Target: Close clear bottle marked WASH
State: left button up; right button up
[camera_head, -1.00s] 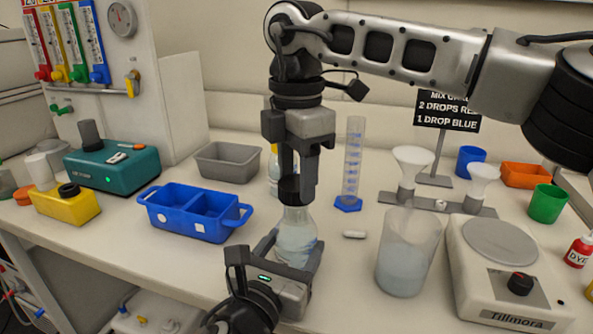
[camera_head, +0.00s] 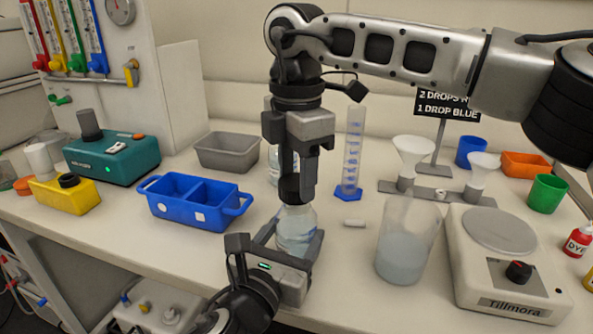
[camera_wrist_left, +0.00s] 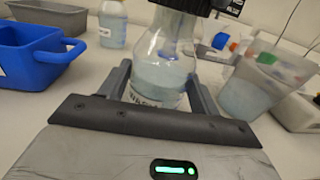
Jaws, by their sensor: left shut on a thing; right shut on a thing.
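The clear conical bottle (camera_head: 296,232) holds pale bluish liquid and stands upright at the front of the table. In the left wrist view the bottle (camera_wrist_left: 165,62) shows part of a dark-lettered label low on its front. My left gripper (camera_head: 290,243) is shut around its lower body, one finger on each side. My right gripper (camera_head: 290,176) points straight down above it, shut on a black cap (camera_head: 289,190). The cap (camera_wrist_left: 188,4) is at the bottle's mouth, cut off by the top of the wrist view. Whether it is seated on the neck I cannot tell.
Another bottle (camera_head: 273,165) stands behind my right gripper. A measuring cylinder (camera_head: 352,155) and a small white bar (camera_head: 354,223) are nearby.

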jog(key=shift+f, duration=0.55)
pick_arm(q)
grip_shut()
pick_arm(e)
jog(key=m, duration=0.5)
jog(key=shift+m, duration=0.4)
pick_arm(q)
jog(key=shift+f, duration=0.1)
pick_arm(e)
jog(key=m, duration=0.4)
jog(key=o, duration=0.9)
jog(key=shift+o, duration=0.2)
jog(key=shift+r, duration=2.25)
